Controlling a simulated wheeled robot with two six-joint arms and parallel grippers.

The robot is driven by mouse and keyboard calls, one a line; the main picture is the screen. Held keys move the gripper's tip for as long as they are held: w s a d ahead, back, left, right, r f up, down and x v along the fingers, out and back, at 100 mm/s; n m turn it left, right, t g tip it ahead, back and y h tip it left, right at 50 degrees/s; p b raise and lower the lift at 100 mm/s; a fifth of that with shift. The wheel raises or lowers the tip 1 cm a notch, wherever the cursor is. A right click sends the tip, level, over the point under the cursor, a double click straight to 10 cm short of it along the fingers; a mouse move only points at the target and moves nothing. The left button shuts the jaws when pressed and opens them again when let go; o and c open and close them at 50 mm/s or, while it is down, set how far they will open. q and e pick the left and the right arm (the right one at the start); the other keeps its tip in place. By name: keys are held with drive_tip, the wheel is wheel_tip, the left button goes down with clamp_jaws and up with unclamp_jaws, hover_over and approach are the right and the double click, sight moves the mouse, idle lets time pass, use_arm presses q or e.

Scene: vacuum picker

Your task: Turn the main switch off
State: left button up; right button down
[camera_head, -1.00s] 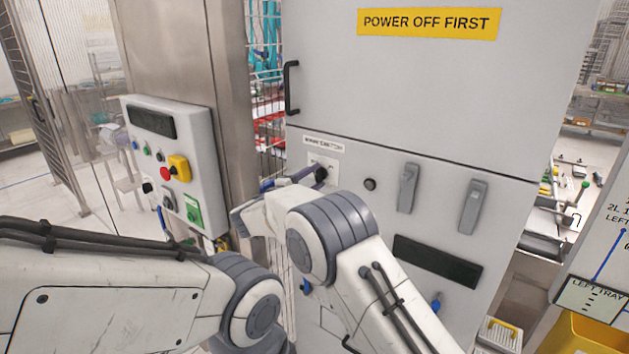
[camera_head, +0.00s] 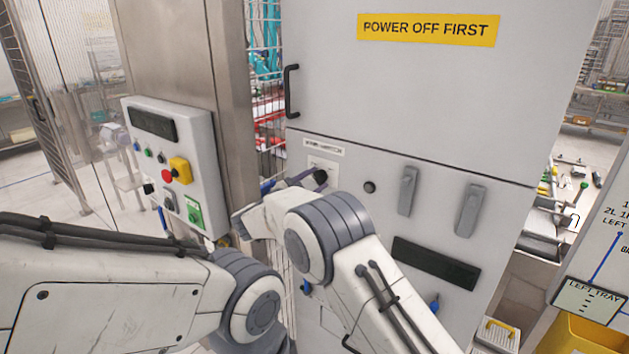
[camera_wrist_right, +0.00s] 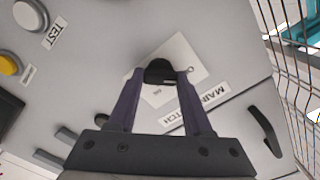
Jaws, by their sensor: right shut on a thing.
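The main switch is a black knob (camera_head: 321,177) on a white plate (camera_head: 323,163), on the front of the grey cabinet (camera_head: 420,100). In the right wrist view the knob (camera_wrist_right: 160,72) sits between the two fingertips, on its tilted plate (camera_wrist_right: 181,55) beside the main switch label (camera_wrist_right: 202,103). My right gripper (camera_head: 316,179) is shut on the knob; it fills the middle of the right wrist view (camera_wrist_right: 160,76). My left arm crosses the lower left of the head view, and its gripper is out of sight. The knob's exact angle is hard to read.
A round button (camera_head: 369,187) and two grey handles (camera_head: 407,191) (camera_head: 471,210) are right of the switch. A control box (camera_head: 172,160) with red and yellow buttons hangs at left. A black door handle (camera_head: 291,90) is above. A yellow sign (camera_head: 428,29) reads POWER OFF FIRST.

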drive_tip(key=shift+a+f, duration=0.2)
drive_tip(key=shift+a, duration=0.05)
